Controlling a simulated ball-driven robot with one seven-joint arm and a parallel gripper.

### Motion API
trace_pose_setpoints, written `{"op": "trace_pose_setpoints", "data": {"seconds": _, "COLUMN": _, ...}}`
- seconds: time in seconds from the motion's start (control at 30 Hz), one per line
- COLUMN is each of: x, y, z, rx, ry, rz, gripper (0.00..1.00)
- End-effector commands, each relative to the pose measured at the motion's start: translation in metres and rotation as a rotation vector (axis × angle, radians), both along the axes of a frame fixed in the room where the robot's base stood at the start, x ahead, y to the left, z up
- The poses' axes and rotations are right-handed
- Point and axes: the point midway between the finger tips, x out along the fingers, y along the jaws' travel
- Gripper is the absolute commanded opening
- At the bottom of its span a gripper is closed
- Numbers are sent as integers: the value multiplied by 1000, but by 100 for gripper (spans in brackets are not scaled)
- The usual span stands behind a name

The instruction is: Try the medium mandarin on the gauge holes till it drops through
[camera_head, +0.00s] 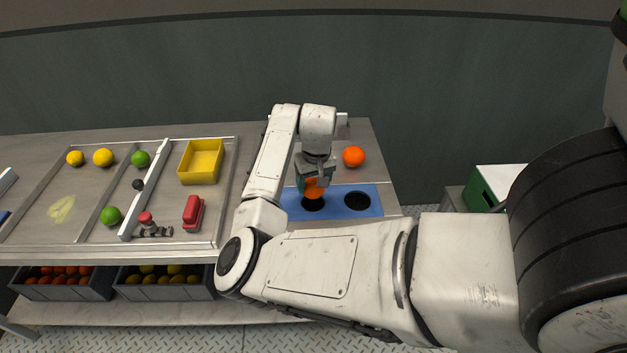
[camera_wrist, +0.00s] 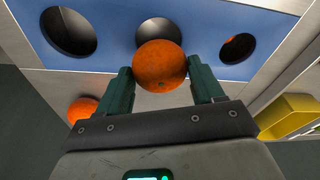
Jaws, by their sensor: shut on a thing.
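My gripper (camera_head: 314,178) is shut on an orange mandarin (camera_head: 313,190). In the wrist view the mandarin (camera_wrist: 160,66) sits between the two dark green fingers (camera_wrist: 162,88). The blue gauge plate (camera_head: 336,210) has three round holes in the wrist view. The held mandarin is over or just beside the middle hole (camera_wrist: 157,30) and partly covers it; I cannot tell whether it touches the plate. One side hole (camera_wrist: 68,32) is dark and looks empty. The opposite hole (camera_wrist: 238,48) shows a bit of orange inside. My arm hides that hole in the head view.
Another orange mandarin (camera_head: 353,156) rests on the bench behind the plate. Left of my arm are a yellow bin (camera_head: 201,161), a red object (camera_head: 193,212), a metal divider bar (camera_head: 147,192), lemons and green limes. Fruit crates (camera_head: 62,288) stand below.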

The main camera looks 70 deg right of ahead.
Motion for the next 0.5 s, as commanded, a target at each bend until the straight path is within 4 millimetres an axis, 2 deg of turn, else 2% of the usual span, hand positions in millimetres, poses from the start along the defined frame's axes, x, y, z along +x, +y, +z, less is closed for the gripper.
{"op": "trace_pose_setpoints", "data": {"seconds": 0.5, "x": 0, "y": 0, "z": -15, "rx": 0, "ry": 0, "rz": 0, "gripper": 29}}
